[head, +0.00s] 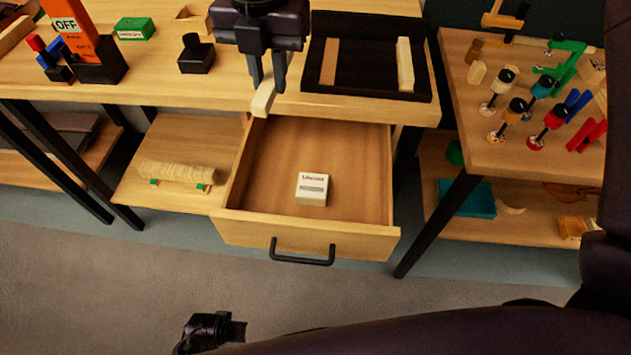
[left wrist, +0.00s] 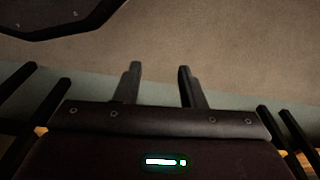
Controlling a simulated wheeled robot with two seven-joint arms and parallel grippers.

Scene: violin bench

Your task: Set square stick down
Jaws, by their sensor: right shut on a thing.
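The square stick (head: 264,98) is a short pale wooden bar with squared faces, in the head view. My right gripper (head: 268,84) is shut on it, with the stick between its fingertips at the bench's front edge, above the open drawer's back left. I cannot tell whether the stick touches the bench. A dark tray (head: 367,92) lies just right of it, holding a brown strip (head: 329,62) and a pale stick (head: 405,64). My left gripper (left wrist: 158,85) is open and empty in the left wrist view, over the floor; it shows low in the head view (head: 238,330).
The open drawer (head: 350,160) holds a small labelled box (head: 312,189). A black stand (head: 196,55) and green box (head: 136,28) sit on the bench (head: 160,80). A right-hand table (head: 490,150) carries clamps and other tools. The bench is clear just left of the right gripper.

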